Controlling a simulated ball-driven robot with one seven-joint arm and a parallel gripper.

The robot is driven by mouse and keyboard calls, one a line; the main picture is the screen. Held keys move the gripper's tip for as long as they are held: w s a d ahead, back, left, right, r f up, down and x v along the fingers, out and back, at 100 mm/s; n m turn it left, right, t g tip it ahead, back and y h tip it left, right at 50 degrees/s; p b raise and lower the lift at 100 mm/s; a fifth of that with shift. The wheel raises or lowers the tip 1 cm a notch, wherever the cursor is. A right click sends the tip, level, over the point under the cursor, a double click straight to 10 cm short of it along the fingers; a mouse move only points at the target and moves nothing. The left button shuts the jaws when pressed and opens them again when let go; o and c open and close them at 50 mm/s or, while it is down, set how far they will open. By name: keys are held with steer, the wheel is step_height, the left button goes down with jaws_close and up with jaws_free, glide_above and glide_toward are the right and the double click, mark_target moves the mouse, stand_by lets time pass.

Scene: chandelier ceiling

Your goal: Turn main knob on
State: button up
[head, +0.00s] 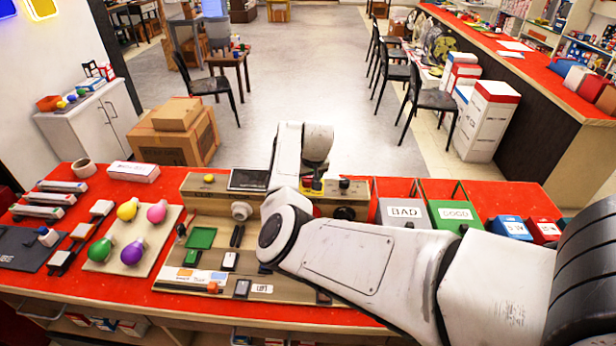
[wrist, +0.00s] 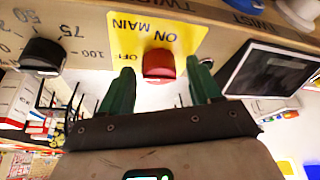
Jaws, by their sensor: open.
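The main knob (wrist: 158,65) is red and sits on a yellow plate (wrist: 145,30) marked MAIN, ON and OFF. The wrist view shows the plate upside down. Which mark the knob points to cannot be made out. My gripper (wrist: 160,72) is open, with one green finger on each side of the knob and a visible gap on both sides. In the head view a bit of the yellow plate (head: 305,184) shows on the panel (head: 215,183) behind my arm. My arm mostly hides the gripper and knob there.
A black dial (wrist: 43,55) with a number scale and a dark screen (wrist: 270,68) flank the plate. BAD (head: 405,211) and GOOD (head: 456,214) bins stand right of the panel. Coloured bulbs lie on a board (head: 105,262) at left.

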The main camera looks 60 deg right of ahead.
steer(key=shift+c, duration=0.4)
steer(key=c, duration=0.9)
steer(key=shift+c, duration=0.2)
